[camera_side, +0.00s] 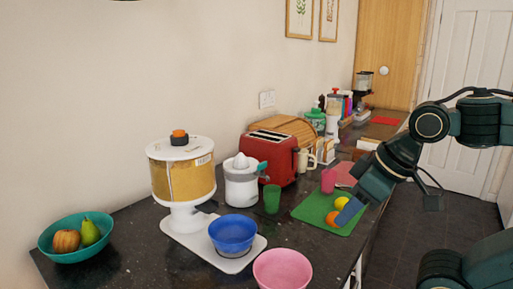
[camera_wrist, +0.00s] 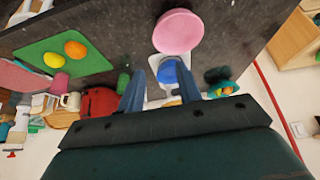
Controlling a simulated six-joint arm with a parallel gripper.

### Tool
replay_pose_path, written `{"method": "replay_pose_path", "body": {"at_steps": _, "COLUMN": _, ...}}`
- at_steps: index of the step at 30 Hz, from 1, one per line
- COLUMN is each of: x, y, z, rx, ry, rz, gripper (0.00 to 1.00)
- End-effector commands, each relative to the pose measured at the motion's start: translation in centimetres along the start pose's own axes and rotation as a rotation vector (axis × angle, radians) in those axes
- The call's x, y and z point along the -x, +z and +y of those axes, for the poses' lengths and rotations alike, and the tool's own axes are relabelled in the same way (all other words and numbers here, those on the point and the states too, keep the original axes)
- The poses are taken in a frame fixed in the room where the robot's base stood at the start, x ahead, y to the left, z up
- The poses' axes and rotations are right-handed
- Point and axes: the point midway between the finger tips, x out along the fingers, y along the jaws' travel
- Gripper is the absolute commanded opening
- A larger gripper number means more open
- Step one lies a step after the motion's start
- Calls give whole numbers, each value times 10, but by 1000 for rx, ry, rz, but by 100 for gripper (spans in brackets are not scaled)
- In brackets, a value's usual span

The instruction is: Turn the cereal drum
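The cereal drum (camera_side: 184,178) stands upright on a white pedestal and base at the left of the counter. It is a clear cylinder of golden cereal with a white lid and an orange-and-black knob (camera_side: 179,138) on top. A blue bowl (camera_side: 232,232) sits on the base below it. In the wrist view the blue bowl (camera_wrist: 168,73) shows between my fingers, and the drum is mostly hidden behind my gripper. My gripper (camera_wrist: 160,80) is open and empty, its two blue fingers apart. In the side view a fingertip (camera_side: 349,212) shows far right of the drum, near the green board.
A pink bowl (camera_side: 282,270) stands at the front edge. A teal fruit bowl (camera_side: 76,238) is left of the drum. A white juicer (camera_side: 241,182), green cup (camera_side: 272,198) and red toaster (camera_side: 270,157) stand to its right. The green board (camera_side: 318,210) holds an orange and a lemon.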

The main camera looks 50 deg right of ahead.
Motion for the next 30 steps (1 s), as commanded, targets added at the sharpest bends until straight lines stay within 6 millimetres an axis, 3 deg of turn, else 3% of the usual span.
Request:
{"method": "replay_pose_path", "body": {"at_steps": 4, "x": 0, "y": 0, "z": 0, "rx": 0, "ry": 0, "rz": 0, "gripper": 37}}
{"method": "replay_pose_path", "body": {"at_steps": 9, "x": 0, "y": -4, "z": 0, "rx": 4, "ry": -2, "rz": 7, "gripper": 67}}
{"method": "replay_pose_path", "body": {"at_steps": 14, "x": -2, "y": -25, "z": -2, "rx": 22, "ry": -11, "rz": 38, "gripper": 67}}
{"method": "replay_pose_path", "body": {"at_steps": 20, "x": -6, "y": -78, "z": -6, "rx": 66, "ry": -38, "rz": 125, "gripper": 67}}
{"method": "replay_pose_path", "body": {"at_steps": 30, "x": -26, "y": -192, "z": -6, "rx": 140, "ry": -104, "rz": 330, "gripper": 67}}
